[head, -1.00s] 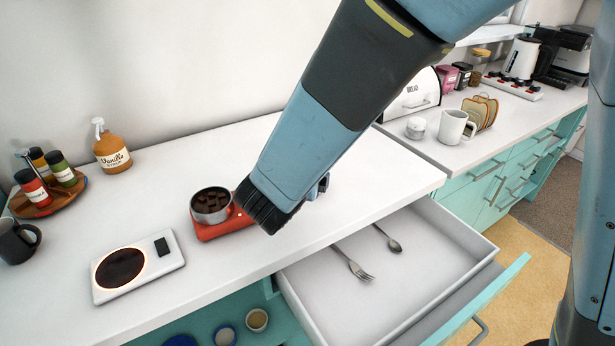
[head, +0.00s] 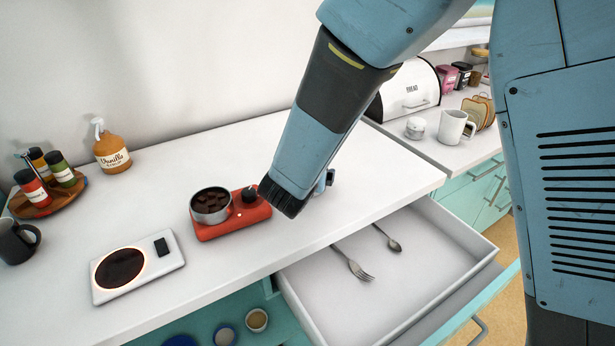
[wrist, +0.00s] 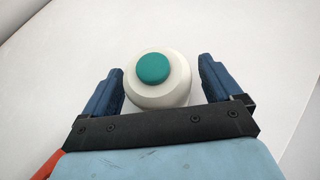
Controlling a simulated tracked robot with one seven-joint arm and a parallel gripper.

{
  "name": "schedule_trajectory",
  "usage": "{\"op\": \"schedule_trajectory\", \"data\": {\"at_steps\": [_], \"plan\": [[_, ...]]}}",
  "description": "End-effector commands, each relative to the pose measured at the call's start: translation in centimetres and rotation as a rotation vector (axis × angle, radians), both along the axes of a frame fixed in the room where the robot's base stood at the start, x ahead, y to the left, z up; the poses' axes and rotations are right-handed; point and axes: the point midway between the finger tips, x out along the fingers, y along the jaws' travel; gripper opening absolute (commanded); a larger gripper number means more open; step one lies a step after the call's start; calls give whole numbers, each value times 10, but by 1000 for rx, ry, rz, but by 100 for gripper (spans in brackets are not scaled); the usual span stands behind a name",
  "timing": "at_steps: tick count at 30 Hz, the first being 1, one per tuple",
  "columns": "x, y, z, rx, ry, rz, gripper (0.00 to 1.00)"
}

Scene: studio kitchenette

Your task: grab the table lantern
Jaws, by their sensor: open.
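The table lantern, as I take it, is a round white body (wrist: 172,92) with a teal cap (wrist: 153,68), seen from above in the wrist view. It stands on the white counter. My gripper (wrist: 160,67) is open, with one dark blue finger on each side of the white body. Small gaps show between the fingers and the body, so it is not gripped. In the head view my arm hides the lantern; only a small blue part of my gripper shows beside the arm's end.
A red burner (head: 222,228) carrying a pot of dark chunks (head: 211,206) is just left of my arm. A white hot plate (head: 166,271) lies farther left. An open drawer (head: 335,300) holds a fork (head: 352,263) and a spoon (head: 387,238). The counter behind my arm looks clear.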

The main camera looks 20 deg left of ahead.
Motion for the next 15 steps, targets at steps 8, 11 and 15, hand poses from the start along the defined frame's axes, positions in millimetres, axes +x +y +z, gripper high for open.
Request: {"op": "schedule_trajectory", "data": {"at_steps": [8, 11, 15], "plan": [[0, 0, 0, 0, 0, 0, 76], [0, 0, 0, 0, 0, 0, 66], [0, 0, 0, 0, 0, 0, 53]]}}
